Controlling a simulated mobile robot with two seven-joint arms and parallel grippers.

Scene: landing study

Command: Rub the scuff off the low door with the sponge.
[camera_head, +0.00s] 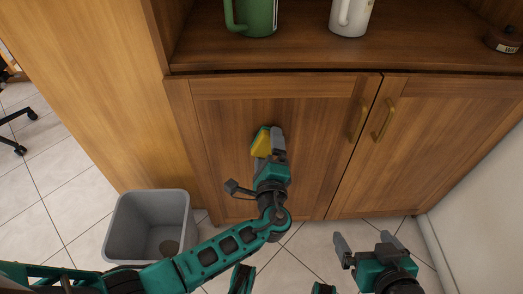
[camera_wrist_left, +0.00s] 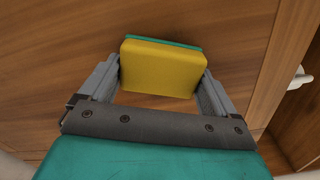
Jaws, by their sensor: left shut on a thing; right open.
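The sponge is yellow with a green layer; in the head view the sponge (camera_head: 262,144) is at the left low door (camera_head: 310,120), at about mid-height. My left gripper (camera_head: 269,146) is shut on it. In the left wrist view the sponge (camera_wrist_left: 160,70) sits between the two fingers of my left gripper (camera_wrist_left: 160,92), its green side facing the wooden door (camera_wrist_left: 50,60). I cannot tell for sure whether it touches the door. No scuff shows; the sponge and gripper hide part of the door. My right gripper (camera_head: 366,243) is open and empty, low in front of the right door.
The doors have brass handles (camera_head: 357,122). On the shelf above stand a green mug (camera_head: 255,16), a white mug (camera_head: 350,16) and a dark round item (camera_head: 503,39). A grey bin (camera_head: 120,226) stands on the tiled floor at the left. A white wall is at the right.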

